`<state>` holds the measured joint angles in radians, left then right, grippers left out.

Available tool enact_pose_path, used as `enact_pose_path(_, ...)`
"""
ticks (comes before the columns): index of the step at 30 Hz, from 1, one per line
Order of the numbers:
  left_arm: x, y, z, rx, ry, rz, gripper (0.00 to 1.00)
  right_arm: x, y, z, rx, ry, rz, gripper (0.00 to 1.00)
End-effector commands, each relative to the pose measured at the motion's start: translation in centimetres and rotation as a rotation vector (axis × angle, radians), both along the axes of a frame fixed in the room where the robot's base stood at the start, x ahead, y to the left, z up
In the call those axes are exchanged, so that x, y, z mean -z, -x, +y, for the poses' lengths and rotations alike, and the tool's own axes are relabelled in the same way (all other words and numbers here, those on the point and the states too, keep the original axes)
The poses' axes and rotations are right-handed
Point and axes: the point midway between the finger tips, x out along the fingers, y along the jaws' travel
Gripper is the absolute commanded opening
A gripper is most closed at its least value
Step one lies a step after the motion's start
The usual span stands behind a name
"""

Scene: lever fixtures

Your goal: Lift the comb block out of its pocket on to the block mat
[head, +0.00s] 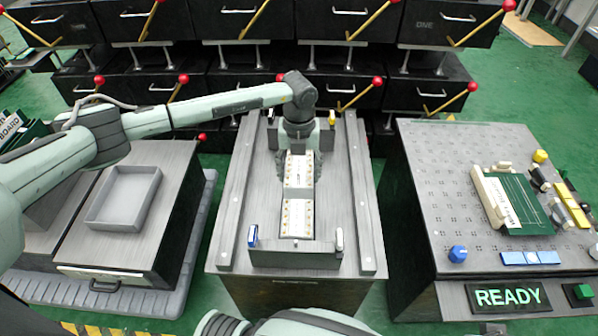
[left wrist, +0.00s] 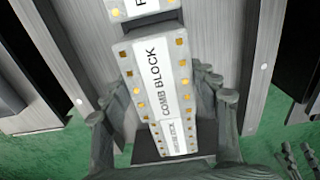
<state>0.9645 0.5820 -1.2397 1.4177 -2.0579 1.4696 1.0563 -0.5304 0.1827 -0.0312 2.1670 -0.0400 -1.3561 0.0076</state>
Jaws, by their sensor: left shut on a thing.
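The comb block (head: 299,172) is a pale block with gold dots along its edges. In the left wrist view its label reads COMB BLOCK (left wrist: 158,78). My left gripper (head: 300,160) reaches down over its far end and is shut on it, with one finger along each side. A second pale block with gold dots (head: 297,218) lies in line with it on the near side; its label is cut off in the left wrist view. I cannot tell how far the comb block stands above its pocket, and I cannot make out the block mat. My right gripper is out of view.
The grey fixture bench (head: 232,215) has raised rails and small clips at its corners. A grey tray (head: 125,196) stands on the left bench. The right bench holds a green board (head: 515,203), knobs and a READY sign (head: 508,297). Drawers with red-knobbed levers line the back.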

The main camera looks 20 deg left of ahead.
Motion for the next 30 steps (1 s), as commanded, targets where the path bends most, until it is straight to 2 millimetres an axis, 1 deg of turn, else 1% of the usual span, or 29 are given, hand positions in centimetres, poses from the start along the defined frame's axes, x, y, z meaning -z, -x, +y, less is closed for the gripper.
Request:
enact_pose_path(1,-0.5,-0.1,0.0,0.000,0.001,-0.001,0.19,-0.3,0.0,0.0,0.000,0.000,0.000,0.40)
enact_pose_path(13,-2.1,-0.1,0.0,0.000,0.001,-0.001,0.19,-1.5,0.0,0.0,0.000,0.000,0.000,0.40)
enact_pose_path(26,-2.4,-0.1,0.0,0.000,0.001,-0.002,0.19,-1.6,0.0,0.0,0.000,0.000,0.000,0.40)
enact_pose_path(30,-3.0,-0.1,0.0,0.000,0.001,-0.002,0.19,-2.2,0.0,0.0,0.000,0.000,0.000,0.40)
